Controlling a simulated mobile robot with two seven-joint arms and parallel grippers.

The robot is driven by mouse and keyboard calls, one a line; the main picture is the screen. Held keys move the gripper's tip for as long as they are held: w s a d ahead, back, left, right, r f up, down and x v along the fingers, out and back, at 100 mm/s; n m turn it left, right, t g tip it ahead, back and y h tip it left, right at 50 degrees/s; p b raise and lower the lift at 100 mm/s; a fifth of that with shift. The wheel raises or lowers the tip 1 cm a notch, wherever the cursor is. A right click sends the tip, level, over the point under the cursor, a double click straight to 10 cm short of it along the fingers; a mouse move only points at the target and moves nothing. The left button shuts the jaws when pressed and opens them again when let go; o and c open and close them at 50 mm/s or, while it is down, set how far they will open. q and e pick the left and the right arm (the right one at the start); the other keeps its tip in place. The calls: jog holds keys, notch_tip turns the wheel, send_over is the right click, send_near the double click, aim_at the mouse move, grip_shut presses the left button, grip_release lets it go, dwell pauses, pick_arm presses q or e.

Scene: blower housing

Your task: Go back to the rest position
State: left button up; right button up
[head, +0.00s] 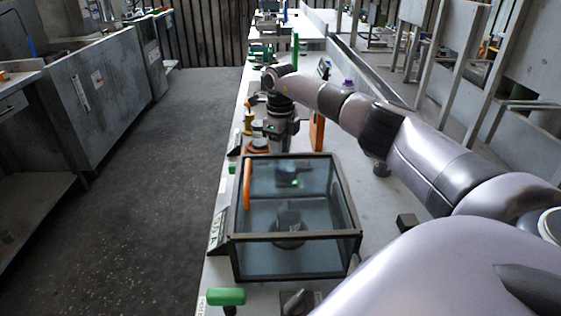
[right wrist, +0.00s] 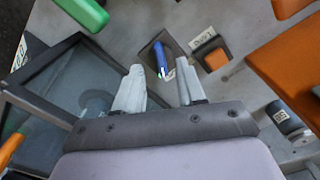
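My right arm reaches from the lower right of the head view across the bench, with its hand (head: 280,125) pointing down behind the glass box. In the right wrist view my right gripper (right wrist: 160,68) has its two pale fingers apart, with nothing held between them. Past the fingertips a small blue item (right wrist: 161,56) sits in a dark recess on the bench; I cannot tell its exact kind. A dark-framed glass box (head: 296,238) stands on the bench nearer to me, with a dark round part (head: 289,222) inside. My left gripper is not in view.
A green handle (head: 226,296) is at the near bench edge. An orange panel (head: 317,130) stands beside the hand. Grey posts line the right; the floor at left (head: 150,200) is clear.

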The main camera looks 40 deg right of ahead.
jog(key=shift+r, duration=1.1)
